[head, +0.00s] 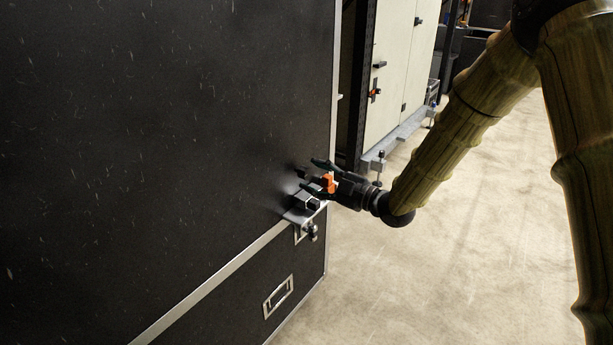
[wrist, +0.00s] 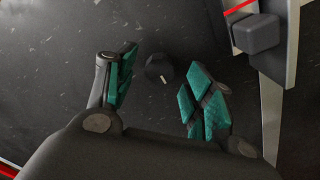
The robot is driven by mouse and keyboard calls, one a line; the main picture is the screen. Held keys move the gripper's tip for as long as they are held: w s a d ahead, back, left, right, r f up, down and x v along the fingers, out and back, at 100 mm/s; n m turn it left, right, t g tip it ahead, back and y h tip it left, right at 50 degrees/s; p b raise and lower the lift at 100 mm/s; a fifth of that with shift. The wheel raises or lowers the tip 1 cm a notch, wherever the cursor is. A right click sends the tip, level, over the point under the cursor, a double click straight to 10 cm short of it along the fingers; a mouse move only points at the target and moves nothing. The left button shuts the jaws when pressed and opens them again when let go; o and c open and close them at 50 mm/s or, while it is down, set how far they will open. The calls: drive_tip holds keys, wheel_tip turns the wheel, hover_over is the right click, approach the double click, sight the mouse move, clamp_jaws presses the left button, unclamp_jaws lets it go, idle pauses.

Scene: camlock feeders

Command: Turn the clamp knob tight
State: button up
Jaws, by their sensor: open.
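The clamp knob (wrist: 159,68) is a small round black knob on the dark panel, seen in the wrist view between my fingertips. It also shows as a small dark shape in the head view (head: 302,172), partly hard to make out. My gripper (head: 316,176) is open beside the panel, its teal-padded fingers one on each side of the knob in the wrist view (wrist: 162,75). I see gaps between the knob and both pads. Whether the fingertips reach the knob's depth I cannot tell.
A dark grey block (wrist: 251,35) on a pale metal strip (wrist: 275,110) is close to the right finger; the block also shows below my gripper (head: 307,200). The black panel (head: 160,130) fills the left. Pale cabinets (head: 400,60) stand behind; floor (head: 440,260) at right is clear.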

sight(308, 174)
drive_tip(key=shift+x, duration=1.75)
drive_tip(key=c, duration=1)
